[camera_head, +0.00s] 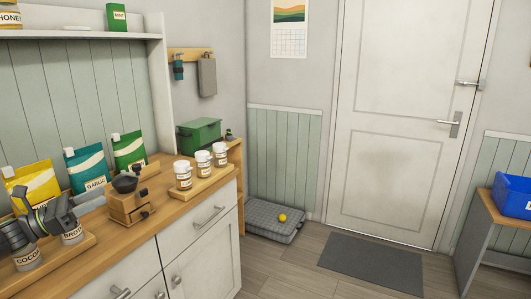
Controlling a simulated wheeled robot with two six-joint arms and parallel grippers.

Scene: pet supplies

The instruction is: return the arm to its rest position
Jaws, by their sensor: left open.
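My left gripper (48,216) is at the far left in the head view, above the wooden counter (185,213). It is open, low over the jars on a wooden tray. A jar labelled "BRO…" (73,236) is just right of and below it, and a jar labelled "COCOA" (29,260) is below my arm. I cannot tell whether the fingers touch either jar. Nothing shows held between the fingers. My right gripper is not in view.
Yellow (30,184), teal (86,169) and green (129,151) pouches stand behind. A wooden grinder (130,206) stands right of the gripper. Three white jars (203,162) sit on a tray farther right. Open floor (285,275) lies beyond the counter.

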